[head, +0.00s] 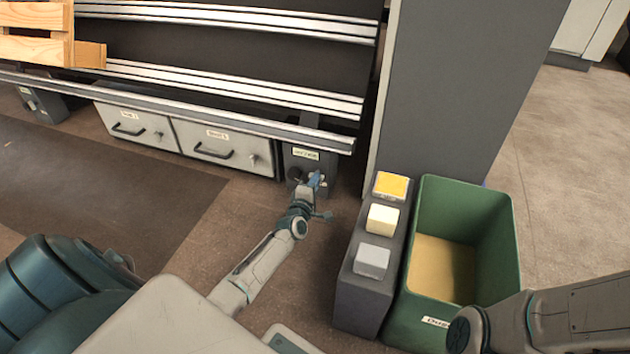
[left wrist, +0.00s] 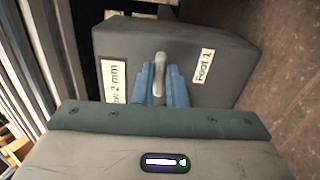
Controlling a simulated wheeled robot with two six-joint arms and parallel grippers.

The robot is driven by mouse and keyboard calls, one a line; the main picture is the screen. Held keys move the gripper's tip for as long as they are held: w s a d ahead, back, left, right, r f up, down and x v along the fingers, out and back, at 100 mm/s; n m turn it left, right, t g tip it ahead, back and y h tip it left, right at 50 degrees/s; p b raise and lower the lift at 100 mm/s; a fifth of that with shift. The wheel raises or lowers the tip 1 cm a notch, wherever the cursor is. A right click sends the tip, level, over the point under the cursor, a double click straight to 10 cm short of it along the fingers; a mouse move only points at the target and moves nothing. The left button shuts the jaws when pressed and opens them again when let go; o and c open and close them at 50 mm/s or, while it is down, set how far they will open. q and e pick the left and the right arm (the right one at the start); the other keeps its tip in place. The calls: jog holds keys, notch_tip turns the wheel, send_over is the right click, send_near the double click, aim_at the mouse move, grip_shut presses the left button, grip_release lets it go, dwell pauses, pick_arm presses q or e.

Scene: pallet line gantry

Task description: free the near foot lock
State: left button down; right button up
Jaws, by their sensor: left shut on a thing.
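In the left wrist view the block (left wrist: 128,41) carries a "Foot 1" label (left wrist: 203,66) and a second label, partly cut off, ending in "2 mm". A pale rounded lever (left wrist: 160,66) stands out from its face. My left gripper (head: 317,180) is at the block's front, its blue fingers (left wrist: 159,82) shut on the lever from both sides. My right gripper is not in view.
Grey drawers (head: 222,147) with black handles sit left of the block. A grey post (head: 440,90) rises on its right. A button box (head: 359,295) with yellow, cream and grey buttons stands beside a green bin (head: 463,200). Wooden slats (head: 38,50) lie upper left.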

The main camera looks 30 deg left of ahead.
pick_arm(q)
jog(key=shift+f+m, duration=0.1)
jog(key=shift+m, duration=0.3)
jog(key=c, duration=1.5)
grip_release()
jog(key=shift+o, duration=0.2)
jog(key=shift+s, duration=0.1)
jog(key=p+v, duration=0.4)
jog(key=v, duration=0.6)
jog(key=shift+s+p, duration=0.35)
